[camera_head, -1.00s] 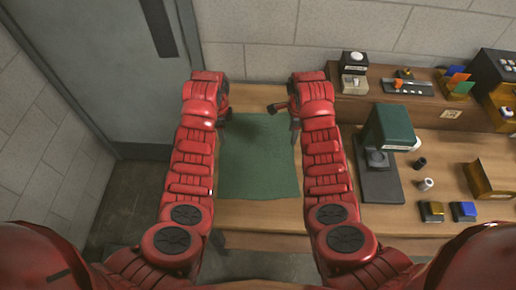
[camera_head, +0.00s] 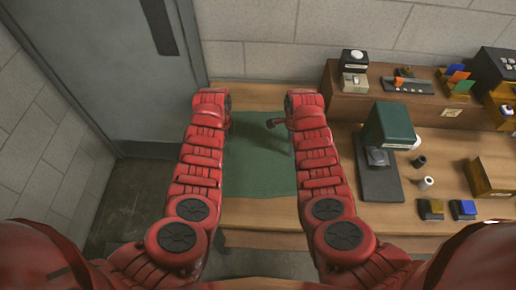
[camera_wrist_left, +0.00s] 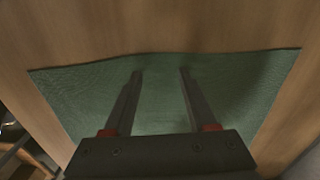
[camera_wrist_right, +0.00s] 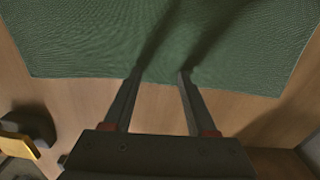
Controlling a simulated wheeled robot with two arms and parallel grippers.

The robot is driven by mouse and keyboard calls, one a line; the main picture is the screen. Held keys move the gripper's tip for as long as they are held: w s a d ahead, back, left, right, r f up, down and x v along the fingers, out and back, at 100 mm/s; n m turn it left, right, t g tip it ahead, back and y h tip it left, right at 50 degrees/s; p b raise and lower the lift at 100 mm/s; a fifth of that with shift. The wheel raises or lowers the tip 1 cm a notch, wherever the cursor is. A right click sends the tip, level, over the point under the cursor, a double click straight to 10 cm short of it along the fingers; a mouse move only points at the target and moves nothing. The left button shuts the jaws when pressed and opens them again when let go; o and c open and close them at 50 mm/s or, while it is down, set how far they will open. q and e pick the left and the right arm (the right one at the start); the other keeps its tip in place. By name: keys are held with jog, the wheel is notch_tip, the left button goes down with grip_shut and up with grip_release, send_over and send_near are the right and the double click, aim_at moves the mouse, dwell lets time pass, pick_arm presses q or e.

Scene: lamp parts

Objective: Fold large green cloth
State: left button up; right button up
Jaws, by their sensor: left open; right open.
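The large green cloth (camera_head: 258,168) lies spread out on the wooden table between my two arms. It looks mostly flat, with slight waves along its edges. In the left wrist view, my left gripper (camera_wrist_left: 160,72) is open and empty, its fingers over the cloth (camera_wrist_left: 85,95) near one wavy edge. In the right wrist view, my right gripper (camera_wrist_right: 160,72) is open and empty, with its fingertips at an edge of the cloth (camera_wrist_right: 235,40). I cannot tell whether the fingertips touch the cloth. In the head view, my forearms partly hide the cloth's sides and the fingers.
To the right stand a green-topped device (camera_head: 388,125), small cylinders (camera_head: 427,183), a yellow and a blue block (camera_head: 464,210) and an open box (camera_head: 488,178). A raised wooden shelf (camera_head: 420,107) runs along the back right. Bare table (camera_head: 265,213) shows in front of the cloth.

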pick_arm(q)
jog(key=shift+f, duration=0.2)
pick_arm(e)
jog(key=shift+f, duration=0.2)
jog(key=shift+r, duration=0.1)
pick_arm(q)
jog(key=shift+c, duration=0.3)
pick_arm(e)
jog(key=shift+c, duration=0.3)
pick_arm(q)
grip_shut()
pick_arm(e)
grip_shut()
jog(key=shift+s, duration=0.1)
